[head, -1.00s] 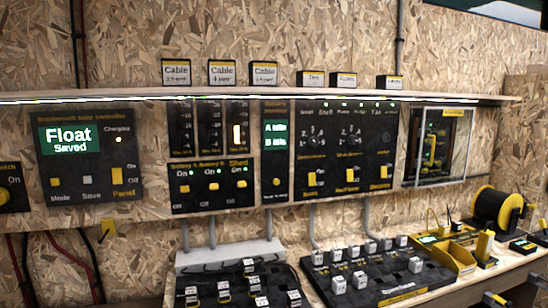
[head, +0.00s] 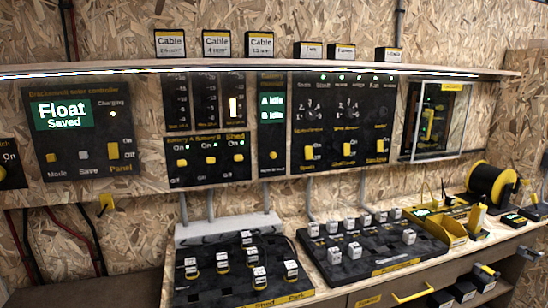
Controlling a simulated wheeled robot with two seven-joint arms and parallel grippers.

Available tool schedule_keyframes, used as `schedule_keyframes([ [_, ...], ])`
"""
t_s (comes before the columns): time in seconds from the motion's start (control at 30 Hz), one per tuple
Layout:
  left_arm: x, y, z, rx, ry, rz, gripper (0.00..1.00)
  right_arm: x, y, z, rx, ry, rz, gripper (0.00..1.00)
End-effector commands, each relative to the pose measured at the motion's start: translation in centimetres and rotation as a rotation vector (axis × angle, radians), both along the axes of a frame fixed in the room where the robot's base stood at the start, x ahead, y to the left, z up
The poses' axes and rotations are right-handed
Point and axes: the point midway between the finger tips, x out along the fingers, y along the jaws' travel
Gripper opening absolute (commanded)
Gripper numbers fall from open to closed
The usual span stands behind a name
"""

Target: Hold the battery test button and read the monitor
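The battery monitor (head: 271,110) is a narrow dark panel in the middle of the wall in the head view. Its small green screen (head: 272,111) reads "A Idle" and "B Idle". A round yellow button (head: 273,155) sits below the screen on the same panel, with small lettering beneath it that is too small to read. Nothing touches or covers the button. Neither of my grippers shows in the head view.
A controller panel (head: 88,158) reading "Float Saved" is at left. Switch panels (head: 343,140) flank the monitor. A shelf (head: 400,66) with label blocks runs above. Below, a bench holds block trays (head: 240,290), a yellow bin (head: 447,231) and a cable reel (head: 490,183). Drawers (head: 400,297) show at lower right.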

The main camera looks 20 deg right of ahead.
Motion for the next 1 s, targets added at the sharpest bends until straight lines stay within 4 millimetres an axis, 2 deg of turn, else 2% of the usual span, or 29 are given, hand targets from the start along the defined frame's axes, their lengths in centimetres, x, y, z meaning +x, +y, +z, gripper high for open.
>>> schedule_keyframes([
  [0.03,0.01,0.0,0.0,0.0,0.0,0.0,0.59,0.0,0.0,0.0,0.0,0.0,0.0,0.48],
  [0.27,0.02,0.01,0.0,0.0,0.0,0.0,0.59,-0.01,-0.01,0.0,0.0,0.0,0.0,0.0],
  [1.0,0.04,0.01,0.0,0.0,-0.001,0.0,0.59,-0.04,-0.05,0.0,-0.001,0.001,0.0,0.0],
])
